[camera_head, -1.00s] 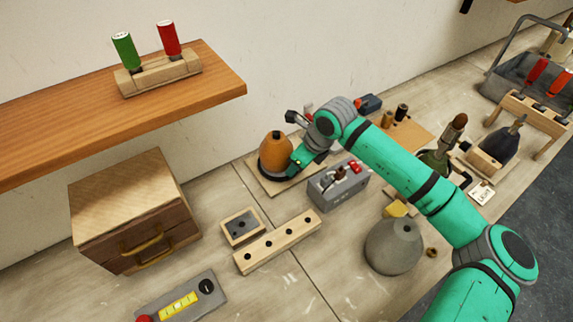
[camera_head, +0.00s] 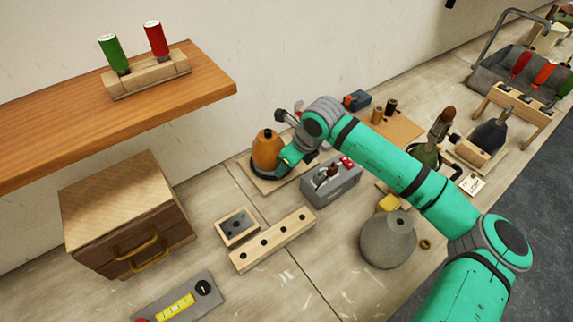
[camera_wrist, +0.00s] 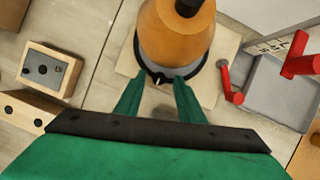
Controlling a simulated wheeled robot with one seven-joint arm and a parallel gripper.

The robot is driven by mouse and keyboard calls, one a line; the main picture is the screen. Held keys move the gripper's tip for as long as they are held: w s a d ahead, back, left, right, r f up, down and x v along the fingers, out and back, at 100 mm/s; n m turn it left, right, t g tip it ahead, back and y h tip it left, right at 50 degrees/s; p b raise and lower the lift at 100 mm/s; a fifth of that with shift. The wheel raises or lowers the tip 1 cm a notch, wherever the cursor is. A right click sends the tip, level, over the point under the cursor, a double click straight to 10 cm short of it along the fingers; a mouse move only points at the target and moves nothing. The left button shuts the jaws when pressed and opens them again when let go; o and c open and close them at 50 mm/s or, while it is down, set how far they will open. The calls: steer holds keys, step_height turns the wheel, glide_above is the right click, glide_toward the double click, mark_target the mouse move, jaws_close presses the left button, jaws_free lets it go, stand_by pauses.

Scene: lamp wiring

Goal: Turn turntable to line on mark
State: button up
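An orange lamp body (camera_head: 267,150) with a dark top stands on a dark round turntable (camera_wrist: 205,62) over a pale wooden base plate (camera_head: 268,187). In the wrist view, the orange body (camera_wrist: 177,35) fills the top middle. A small white line (camera_wrist: 156,82) shows on the turntable's near rim. My gripper (camera_wrist: 158,77) is at that rim, with its two green fingers apart, one on either side of the line. Bare base plate shows between them. I cannot tell whether the fingertips touch the rim. In the head view, my gripper (camera_head: 291,156) partly hides the turntable's right side.
A grey box with a red lever (camera_head: 332,184) stands close to the right of the base plate. A small wooden box (camera_head: 238,227) and a holed wooden strip (camera_head: 272,242) lie in front. A shelf (camera_head: 190,90) juts out at upper left, above a drawer cabinet (camera_head: 125,215).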

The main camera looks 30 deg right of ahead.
steer(key=v, duration=1)
steer(key=shift+r, duration=0.35)
stand_by(0.5)
